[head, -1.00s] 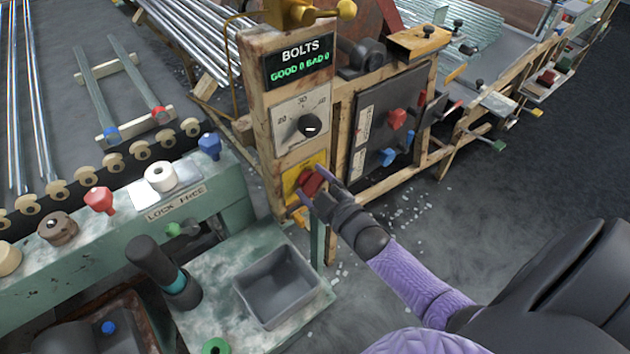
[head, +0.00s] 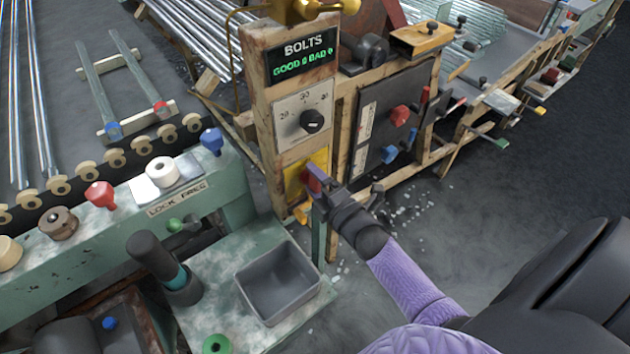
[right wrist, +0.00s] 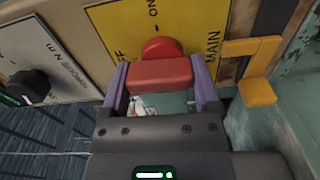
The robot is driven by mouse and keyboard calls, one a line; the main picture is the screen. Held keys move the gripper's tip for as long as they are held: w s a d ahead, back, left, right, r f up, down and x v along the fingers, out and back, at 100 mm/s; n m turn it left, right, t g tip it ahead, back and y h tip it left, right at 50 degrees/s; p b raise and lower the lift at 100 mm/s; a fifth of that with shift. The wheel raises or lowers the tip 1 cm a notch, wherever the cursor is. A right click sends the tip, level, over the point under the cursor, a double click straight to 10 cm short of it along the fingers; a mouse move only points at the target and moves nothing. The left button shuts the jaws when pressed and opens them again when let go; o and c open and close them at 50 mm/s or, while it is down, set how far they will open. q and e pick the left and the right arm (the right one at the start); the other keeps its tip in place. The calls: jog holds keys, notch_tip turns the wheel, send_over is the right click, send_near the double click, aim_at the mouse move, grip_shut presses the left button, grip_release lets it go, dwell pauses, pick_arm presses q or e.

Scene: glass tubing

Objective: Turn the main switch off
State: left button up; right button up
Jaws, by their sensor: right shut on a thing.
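The main switch is a red handle with a round red hub (right wrist: 160,48) on a yellow plate (right wrist: 200,18) lettered ON, MAIN and a partly covered OFF. In the head view the yellow plate (head: 321,158) is low on the wooden post, and the red switch (head: 304,178) is mostly hidden behind my fingers. My right gripper (head: 318,184) is at the plate. In the right wrist view its two purple fingers stand either side of the red handle, shut on it. The handle extends from the hub toward the gripper's palm. My left gripper is not in view.
Above the switch are a dial with a black knob (head: 312,121) and a BOLTS counter (head: 300,60). An orange-yellow bracket (right wrist: 257,90) is close right of the fingers. A grey bin (head: 278,284) stands on the green bench. A dark panel (head: 390,125) is behind.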

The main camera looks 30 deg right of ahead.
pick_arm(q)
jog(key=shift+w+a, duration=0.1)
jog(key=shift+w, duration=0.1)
pick_arm(e)
jog(key=shift+n, duration=0.3)
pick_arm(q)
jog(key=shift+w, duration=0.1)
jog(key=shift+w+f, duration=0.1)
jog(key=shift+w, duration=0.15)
